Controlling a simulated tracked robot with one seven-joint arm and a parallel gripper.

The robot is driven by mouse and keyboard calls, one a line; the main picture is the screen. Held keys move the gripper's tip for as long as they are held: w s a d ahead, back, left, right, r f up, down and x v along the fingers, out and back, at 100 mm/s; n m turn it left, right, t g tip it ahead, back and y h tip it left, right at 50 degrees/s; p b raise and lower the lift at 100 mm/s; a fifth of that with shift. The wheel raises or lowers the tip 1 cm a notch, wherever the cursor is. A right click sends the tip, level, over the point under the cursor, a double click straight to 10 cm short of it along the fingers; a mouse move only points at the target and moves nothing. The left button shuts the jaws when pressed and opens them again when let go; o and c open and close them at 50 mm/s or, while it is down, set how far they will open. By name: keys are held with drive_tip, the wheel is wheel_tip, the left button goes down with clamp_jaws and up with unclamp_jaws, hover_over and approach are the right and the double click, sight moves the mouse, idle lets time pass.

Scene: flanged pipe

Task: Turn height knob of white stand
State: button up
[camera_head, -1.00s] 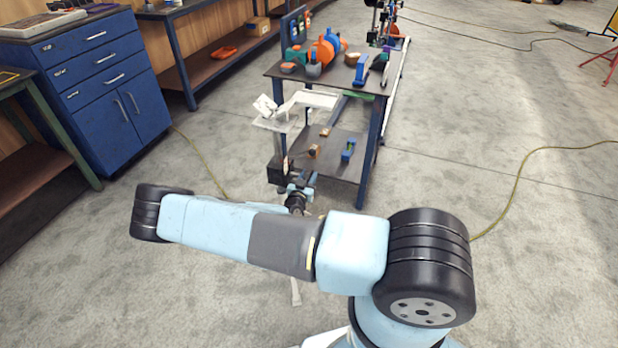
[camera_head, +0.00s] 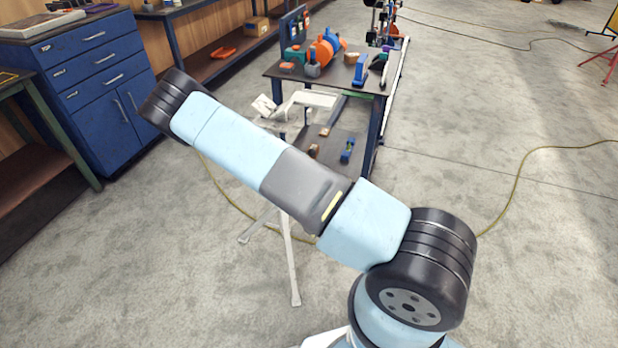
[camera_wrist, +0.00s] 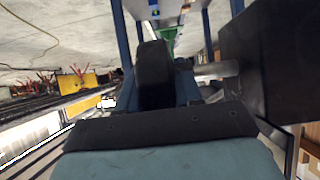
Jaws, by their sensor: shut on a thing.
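The white stand (camera_head: 289,262) shows its legs below my forearm in the head view. Its pale top (camera_head: 315,98) shows above the forearm, beside the work table; the middle of the stand is hidden by my arm. My gripper is hidden in the head view. In the wrist view my gripper (camera_wrist: 205,68) has one dark finger left of centre and a large black block at the right. The contact itself is partly hidden.
A dark-topped work table (camera_head: 335,85) with blue legs holds an orange machine (camera_head: 326,48) and several small parts. A blue drawer cabinet (camera_head: 95,85) stands at the left. A yellow cable (camera_head: 515,180) lies on the floor, which is open at the right.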

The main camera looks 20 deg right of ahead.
drive_tip(key=g+y, duration=0.2)
drive_tip(key=g, duration=0.1)
drive_tip(key=shift+w+a+g+y, duration=0.1)
drive_tip(key=shift+w+g+y, duration=0.15)
drive_tip(key=shift+g+y, duration=0.15)
drive_tip(key=shift+f+g+y, duration=0.1)
drive_tip(key=shift+g+y, duration=0.7)
drive_tip(key=shift+g, duration=0.4)
drive_tip(key=o, duration=0.9)
drive_tip(key=shift+s+f, duration=0.1)
drive_tip(key=shift+o, duration=0.2)
drive_tip(key=v, duration=1.1)
drive_tip(key=shift+r, duration=0.5)
